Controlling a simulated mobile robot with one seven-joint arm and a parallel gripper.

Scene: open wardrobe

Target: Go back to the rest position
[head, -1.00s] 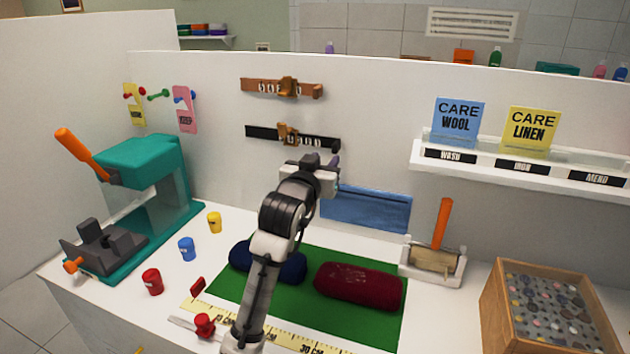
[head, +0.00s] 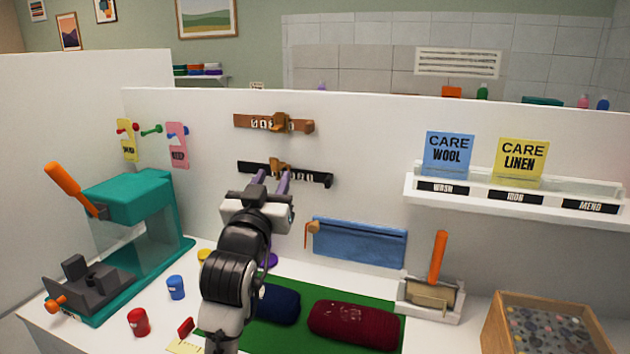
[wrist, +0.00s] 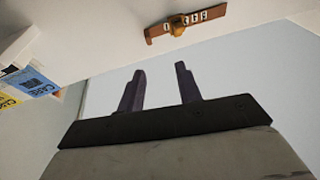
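My gripper (head: 271,183) is raised over the work table in the head view, its two purple fingers pointing up and toward the back wall. In the wrist view my gripper (wrist: 160,88) has its fingers spread apart with nothing between them. In the head view the fingertips overlap the left part of the black rail (head: 300,177) in the picture; I cannot tell how far apart they are in depth. My arm hides part of the green mat (head: 262,338) and of the dark blue roll (head: 279,305).
A teal press (head: 135,195) stands at left near red (head: 138,322) and blue (head: 176,288) pots. A maroon roll (head: 352,324) lies on the mat. A blue cloth (head: 358,243) hangs behind. A brown rail (head: 250,122) is above; a sign shelf (head: 440,203) and wooden box (head: 497,325) are right.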

